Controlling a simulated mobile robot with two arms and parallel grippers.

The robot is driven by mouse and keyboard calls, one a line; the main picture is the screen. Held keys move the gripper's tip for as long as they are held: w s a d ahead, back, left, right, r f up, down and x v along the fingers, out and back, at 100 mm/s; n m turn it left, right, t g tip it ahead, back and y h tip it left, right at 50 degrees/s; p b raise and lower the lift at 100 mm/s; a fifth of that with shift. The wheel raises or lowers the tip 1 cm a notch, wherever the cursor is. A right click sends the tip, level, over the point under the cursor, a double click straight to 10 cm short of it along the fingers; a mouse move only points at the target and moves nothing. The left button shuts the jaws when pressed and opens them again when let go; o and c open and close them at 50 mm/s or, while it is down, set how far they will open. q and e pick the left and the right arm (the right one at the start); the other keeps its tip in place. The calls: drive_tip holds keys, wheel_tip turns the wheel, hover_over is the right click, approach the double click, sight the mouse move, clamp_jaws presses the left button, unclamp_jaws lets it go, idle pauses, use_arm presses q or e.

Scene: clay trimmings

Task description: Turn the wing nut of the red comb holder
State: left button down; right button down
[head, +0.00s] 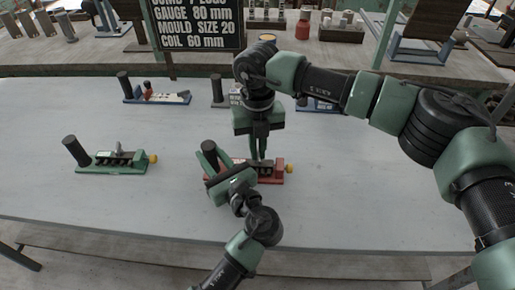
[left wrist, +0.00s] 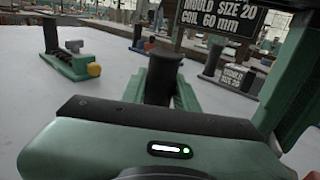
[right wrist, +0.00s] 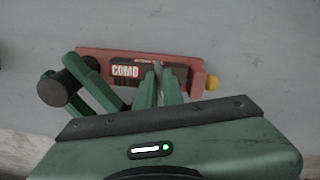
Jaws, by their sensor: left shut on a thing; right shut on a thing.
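The red comb holder (head: 272,178) lies on the pale table, partly hidden by both grippers. In the right wrist view its red base (right wrist: 100,55), COMB label and yellow knob (right wrist: 212,82) show. My left gripper (head: 210,155) is shut on the holder's dark round handle, which also shows in the left wrist view (left wrist: 162,78). My right gripper (head: 258,157) points down from above and is shut on the grey wing nut (right wrist: 158,72), seen as a thin piece between its fingertips. The nut's lower part is hidden.
A green holder (head: 110,168) stands to the left. A blue holder (head: 170,98) and others stand farther back, one partly behind my right arm. A black sign (head: 197,22) rises at the table's back edge. The table's front left is clear.

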sight(258, 153)
idle(0.3)
drive_tip(key=c, duration=1.5)
unclamp_jaws()
drive_tip(key=shift+c, duration=0.2)
wheel_tip(258, 153, up, 12)
use_arm(q)
drive_tip(key=c, duration=1)
unclamp_jaws()
drive_tip(key=shift+s, duration=0.1)
